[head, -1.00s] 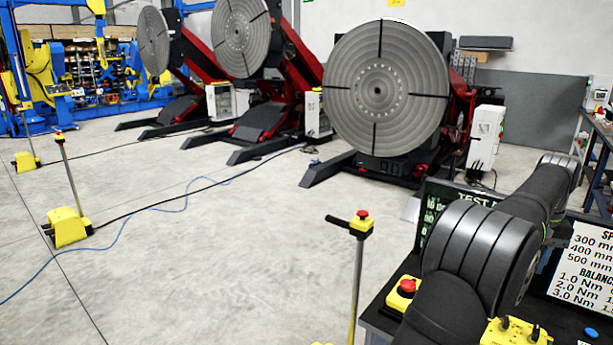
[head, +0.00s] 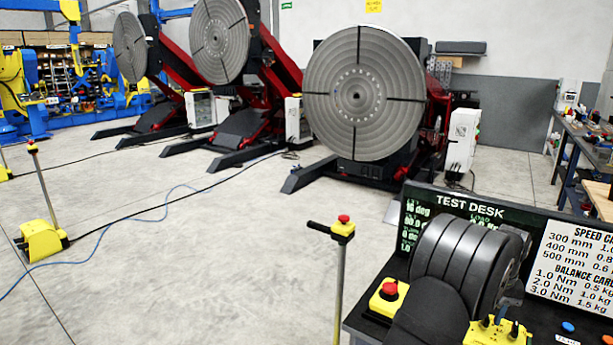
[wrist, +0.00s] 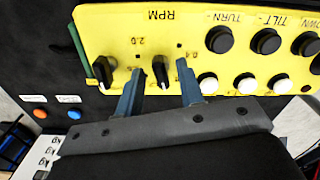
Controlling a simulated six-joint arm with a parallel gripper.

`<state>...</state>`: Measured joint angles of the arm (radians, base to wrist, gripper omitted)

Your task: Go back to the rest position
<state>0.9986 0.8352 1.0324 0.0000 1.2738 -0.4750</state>
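My gripper (wrist: 159,68) shows in the wrist view with its two blue fingers apart. It is open and holds nothing that I can see. The fingers point at a yellow control panel (wrist: 210,130), which has an RPM dial. A black RPM knob (wrist: 161,73) appears between the fingertips, with a gap on each side; I cannot tell how far in front of them it is. A second black knob (wrist: 104,72) is left of the fingers. In the head view my arm covers the desk's middle and the gripper is hidden.
A TEST DESK display (head: 425,215) and a white card board (head: 575,265) stand behind my arm. A red stop button box (head: 388,296) and a pendant post (head: 341,260) are to its left. Tilting positioners with round plates (head: 357,95) stand beyond open floor.

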